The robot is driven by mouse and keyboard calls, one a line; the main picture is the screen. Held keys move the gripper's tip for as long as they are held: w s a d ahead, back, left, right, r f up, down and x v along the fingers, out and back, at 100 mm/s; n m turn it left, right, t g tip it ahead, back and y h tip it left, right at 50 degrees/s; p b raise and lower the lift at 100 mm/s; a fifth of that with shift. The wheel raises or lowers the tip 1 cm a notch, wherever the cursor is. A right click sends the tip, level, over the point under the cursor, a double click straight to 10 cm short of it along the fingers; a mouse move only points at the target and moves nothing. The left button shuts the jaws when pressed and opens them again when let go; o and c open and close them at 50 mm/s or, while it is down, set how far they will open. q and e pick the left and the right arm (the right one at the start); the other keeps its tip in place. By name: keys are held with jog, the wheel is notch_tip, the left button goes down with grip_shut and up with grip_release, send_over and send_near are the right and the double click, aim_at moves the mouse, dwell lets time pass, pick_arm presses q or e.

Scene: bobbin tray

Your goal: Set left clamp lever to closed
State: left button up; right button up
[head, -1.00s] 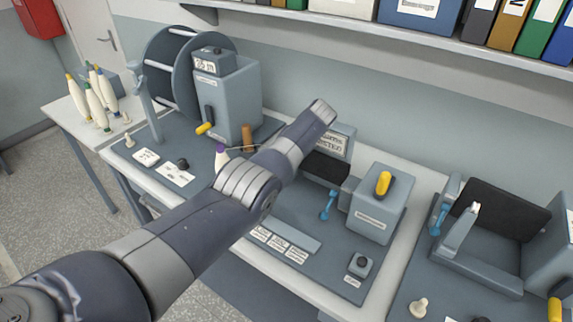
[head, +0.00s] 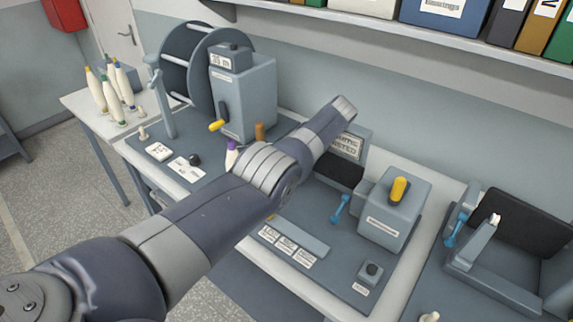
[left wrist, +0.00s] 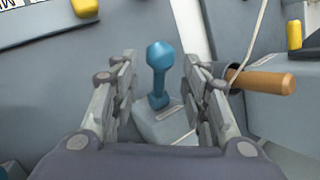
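A blue clamp lever (left wrist: 160,75) stands up from a light grey block (left wrist: 165,122) in the left wrist view. My left gripper (left wrist: 159,66) is open, with one finger on each side of the lever and a gap on both sides. In the head view my own arm hides this gripper and the lever. Another blue lever (head: 341,208) shows free of my arm in the head view, near the middle of the bench. My right gripper is in neither view.
A wooden handle (left wrist: 262,81) with a cord lies close to the right finger; it also shows in the head view (head: 260,132). A grey box with a yellow lever (head: 399,190) stands right of my arm. A reel machine (head: 243,95) stands behind, and white bobbins (head: 110,92) stand far left.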

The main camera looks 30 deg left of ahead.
pick_arm(q)
jog(key=shift+r, duration=0.1)
notch_tip(320, 180, up, 10)
dwell(0.7)
dwell(0.4)
